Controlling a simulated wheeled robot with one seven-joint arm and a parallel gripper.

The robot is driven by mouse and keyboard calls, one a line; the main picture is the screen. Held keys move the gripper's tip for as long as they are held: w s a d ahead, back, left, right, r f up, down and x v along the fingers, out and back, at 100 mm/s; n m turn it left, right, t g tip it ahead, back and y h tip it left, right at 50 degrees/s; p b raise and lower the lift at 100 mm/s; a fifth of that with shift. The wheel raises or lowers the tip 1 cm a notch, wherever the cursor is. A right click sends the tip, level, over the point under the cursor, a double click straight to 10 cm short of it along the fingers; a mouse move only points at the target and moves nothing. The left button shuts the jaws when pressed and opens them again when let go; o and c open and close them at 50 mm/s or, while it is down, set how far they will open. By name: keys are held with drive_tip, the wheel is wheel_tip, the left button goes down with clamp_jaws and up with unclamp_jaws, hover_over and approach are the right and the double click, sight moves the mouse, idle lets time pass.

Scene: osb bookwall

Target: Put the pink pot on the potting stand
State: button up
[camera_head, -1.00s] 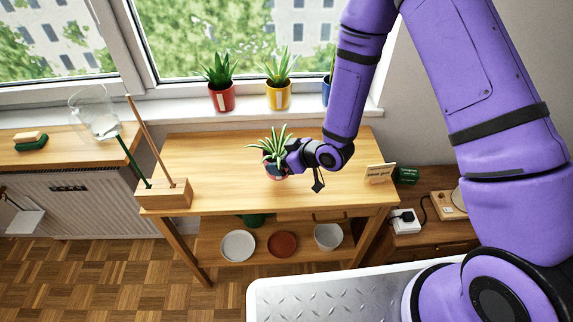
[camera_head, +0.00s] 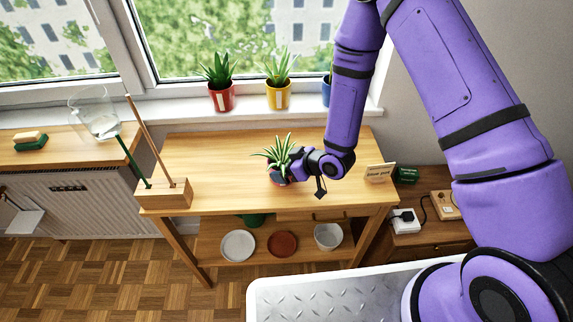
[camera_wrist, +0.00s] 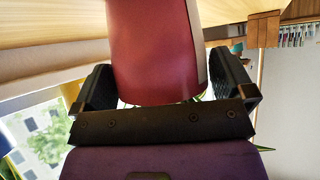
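The pink pot shows large in the wrist view (camera_wrist: 150,50), its side between the two fingers of my gripper (camera_wrist: 160,90). It holds a spiky green plant, and a pale strip runs down its right side there. In the head view the pot (camera_head: 281,179) is partly hidden by my gripper (camera_head: 292,172), which is shut on it from the right. The pot is over the middle of the wooden table (camera_head: 215,150), apparently the potting stand. I cannot tell whether its base touches the top.
Red (camera_head: 222,97) and yellow (camera_head: 278,95) potted plants stand on the windowsill; a blue pot (camera_head: 327,90) is partly hidden. A wooden block with sticks (camera_head: 165,195) is at the table's left, a small card (camera_head: 380,172) at its right. Dishes stand on the lower shelf.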

drive_tip(key=shift+r, duration=0.1)
drive_tip(key=v, duration=1.2)
drive_tip(key=d+r+m+h, duration=0.2)
drive_tip(key=d+r+h, duration=0.15)
drive_tip(key=r, duration=0.45)
drive_tip(key=w+d+r+m+t+h, duration=0.1)
drive_tip(key=d+r+h, duration=0.1)
drive_tip(key=d+r, duration=0.45)
drive_tip(key=d+r+m+h, duration=0.2)
drive_tip(key=d+r+h, duration=0.1)
drive_tip(key=r, duration=0.6)
drive_tip(key=s+d+r+m+g, duration=0.1)
drive_tip(key=s+d+r+m, duration=0.1)
drive_tip(key=s+r, duration=0.5)
drive_tip(key=s+d+r+m+g, duration=0.1)
drive_tip(key=s+r, duration=0.6)
drive_tip(key=s, duration=0.7)
drive_tip(key=d+m, duration=0.1)
drive_tip(key=m, duration=0.1)
drive_tip(key=shift+s+m, duration=0.2)
drive_tip(key=shift+m, duration=0.2)
